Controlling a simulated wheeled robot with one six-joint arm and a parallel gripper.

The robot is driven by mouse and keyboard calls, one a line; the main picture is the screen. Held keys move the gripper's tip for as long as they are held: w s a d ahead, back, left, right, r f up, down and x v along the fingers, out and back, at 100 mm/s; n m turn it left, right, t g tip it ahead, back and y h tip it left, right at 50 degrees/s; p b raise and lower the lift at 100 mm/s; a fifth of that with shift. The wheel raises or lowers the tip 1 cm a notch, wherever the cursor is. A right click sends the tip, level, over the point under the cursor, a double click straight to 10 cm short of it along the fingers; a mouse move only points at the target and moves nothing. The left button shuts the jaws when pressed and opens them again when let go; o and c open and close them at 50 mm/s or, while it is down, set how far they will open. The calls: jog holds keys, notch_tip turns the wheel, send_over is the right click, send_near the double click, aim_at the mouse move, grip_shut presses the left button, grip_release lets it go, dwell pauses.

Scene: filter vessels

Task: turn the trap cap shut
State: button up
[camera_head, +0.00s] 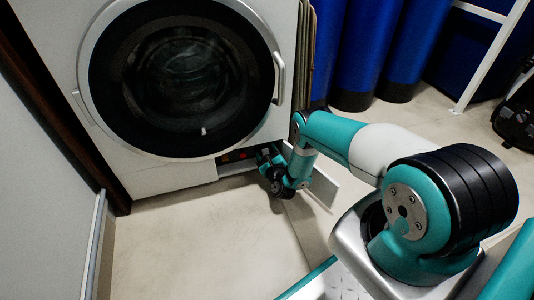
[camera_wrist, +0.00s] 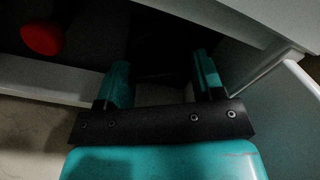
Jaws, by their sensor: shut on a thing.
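My gripper (camera_wrist: 162,78) reaches into the dark low opening at the foot of a front-loading machine (camera_head: 190,170). Its two teal fingers stand apart on either side of a dark thing, which I take to be the trap cap. The cap's outline is lost in shadow, so I cannot tell how far it is turned. In the head view my gripper (camera_head: 265,156) is at the right end of the opening, and my wrist hides the cap.
A round red part (camera_wrist: 42,35) sits left of the fingers in the opening. An open flap (camera_head: 323,187) stands right of my wrist. Blue cylinders (camera_head: 360,50) stand behind at the right. The floor (camera_head: 200,240) in front is clear.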

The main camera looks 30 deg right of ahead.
jog(key=o, duration=0.6)
jog(key=shift+o, duration=0.2)
jog(key=shift+s, duration=0.1)
jog(key=p, duration=0.1)
jog(key=s+p, duration=0.1)
jog(key=p, duration=0.1)
jog(key=shift+s+a+r+p, duration=0.2)
jog(key=shift+a+r+p, duration=0.05)
jog(key=shift+r+p, duration=0.05)
jog(key=p+v, duration=1.2)
jog(key=v, duration=0.2)
jog(key=shift+s+f, duration=0.15)
jog(key=shift+s, duration=0.05)
jog(key=shift+s+a+f+p, duration=0.2)
jog(key=shift+s+p, duration=0.1)
jog(key=shift+s, duration=0.35)
